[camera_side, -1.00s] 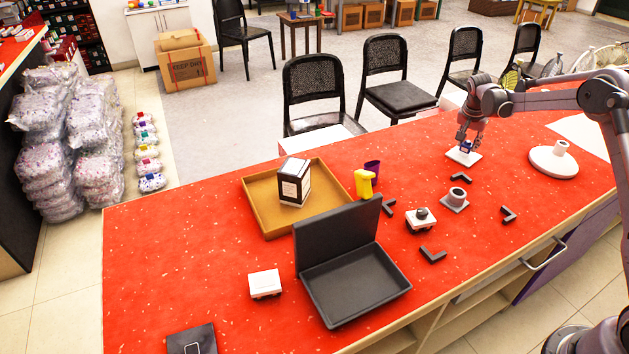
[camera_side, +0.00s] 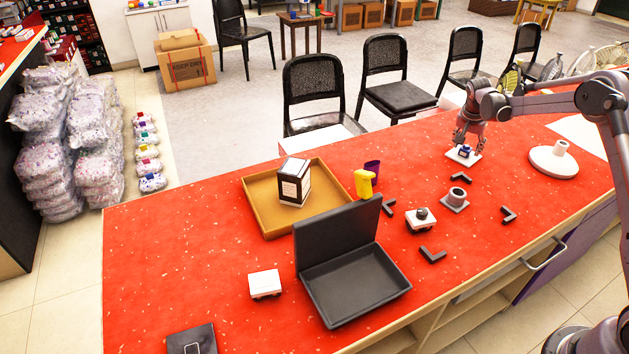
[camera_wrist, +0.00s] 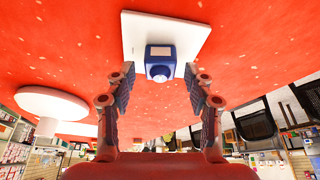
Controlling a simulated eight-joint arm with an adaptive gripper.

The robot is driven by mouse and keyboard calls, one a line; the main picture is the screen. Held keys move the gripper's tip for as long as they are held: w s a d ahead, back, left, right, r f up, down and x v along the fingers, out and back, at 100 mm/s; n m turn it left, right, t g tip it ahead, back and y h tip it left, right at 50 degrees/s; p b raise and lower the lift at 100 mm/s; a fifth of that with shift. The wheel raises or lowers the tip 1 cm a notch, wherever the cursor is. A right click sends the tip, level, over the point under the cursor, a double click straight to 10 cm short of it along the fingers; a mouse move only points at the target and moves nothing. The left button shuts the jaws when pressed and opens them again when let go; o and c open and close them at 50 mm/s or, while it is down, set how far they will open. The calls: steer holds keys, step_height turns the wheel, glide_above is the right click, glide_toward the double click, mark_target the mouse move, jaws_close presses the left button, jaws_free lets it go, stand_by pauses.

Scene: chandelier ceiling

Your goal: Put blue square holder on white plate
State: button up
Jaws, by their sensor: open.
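The blue square holder (camera_side: 464,151) rests on the white plate (camera_side: 475,157) at the right of the red table. My gripper (camera_side: 466,141) is just above the holder in the side view. In the wrist view its two fingers (camera_wrist: 159,84) are spread, one on each side of the holder, with gaps between them and it.
A round white base with a short post (camera_side: 554,160) stands to the right. A grey ring holder (camera_side: 456,197), a white block with a dark knob (camera_side: 421,219) and black L-shaped brackets (camera_side: 433,255) lie nearer. An open black case (camera_side: 355,287) and a tan tray (camera_side: 266,226) stand left.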

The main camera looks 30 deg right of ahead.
steer(key=s+a+r+n+t, duration=0.1)
steer(key=s+a+r+n, duration=0.15)
steer(key=a+r, duration=0.5)
steer(key=s+a+r+n+t, duration=0.1)
steer(key=s+a+r, duration=0.4)
steer(key=r, duration=0.4)
steer(key=s+a+f+n+t+y, duration=0.2)
steer(key=s+a+n, duration=0.8)
steer(key=s+a, duration=0.9)
steer(key=shift+s+a+f+t+y, duration=0.2)
steer(key=shift+s+t+y, duration=0.45)
steer(key=shift+y, duration=0.45)
